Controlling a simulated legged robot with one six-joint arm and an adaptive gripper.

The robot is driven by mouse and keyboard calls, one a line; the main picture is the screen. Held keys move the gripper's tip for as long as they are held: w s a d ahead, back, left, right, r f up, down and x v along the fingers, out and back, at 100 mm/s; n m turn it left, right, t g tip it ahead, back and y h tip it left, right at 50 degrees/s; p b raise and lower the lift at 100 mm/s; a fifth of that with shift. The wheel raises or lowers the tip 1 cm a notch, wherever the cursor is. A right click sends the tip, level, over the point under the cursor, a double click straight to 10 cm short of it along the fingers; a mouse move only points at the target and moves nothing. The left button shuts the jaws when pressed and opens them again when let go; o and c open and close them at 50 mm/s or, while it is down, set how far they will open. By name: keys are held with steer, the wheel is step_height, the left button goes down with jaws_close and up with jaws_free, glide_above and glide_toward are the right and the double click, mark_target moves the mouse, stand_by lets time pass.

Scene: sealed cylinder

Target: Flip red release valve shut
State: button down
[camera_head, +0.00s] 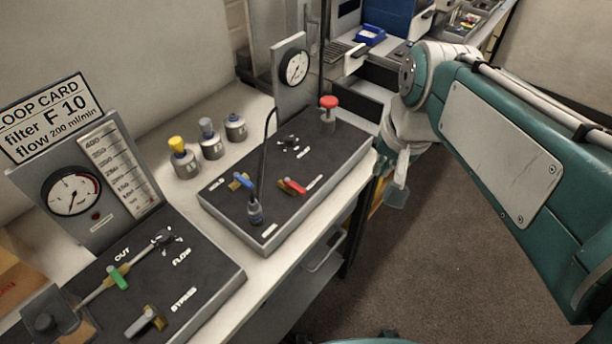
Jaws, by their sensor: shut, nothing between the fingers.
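The red valve handle (292,187) is on the dark panel box (225,208) in the middle of the bench. It lies roughly flat on a brass-coloured body, pointing toward the lower right. A blue valve handle (243,181) sits to its left on the same box. A small grey cylinder (254,213) stands near the box's front corner, with a dark hose rising from it. My gripper (396,192) hangs to the right of the box, past the bench edge and apart from the red handle. It is shut and holds nothing; its fingertips are small in view.
A red mushroom knob (328,102) and a gauge (295,67) stand at the box's far end. Several small capped bottles (210,141) stand behind it. A second panel (200,275) with a green-handled valve (118,278) is at lower left. Open floor lies right of the bench.

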mark_target(294, 187)
steer(key=w+a+f+m+g+y, duration=0.1)
steer(key=w+a+f+m+g, duration=0.1)
steer(key=w, duration=0.6)
steer(key=w+a+f+m+g, duration=0.3)
steer(key=w+a+f+g, duration=0.1)
steer(key=w, duration=0.5)
steer(key=shift+w+a+f+y, duration=0.3)
steer(key=shift+a+f+y, duration=0.05)
steer(key=shift+y, duration=0.05)
steer(key=x, duration=0.9)
steer(key=shift+s, duration=0.1)
steer(key=s+a, duration=0.2)
steer(key=shift+s+a+f, duration=0.15)
steer(key=shift+s+f, duration=0.1)
steer(key=shift+f, duration=0.15)
steer(key=shift+s+a, duration=0.3)
steer(key=shift+s, duration=0.05)
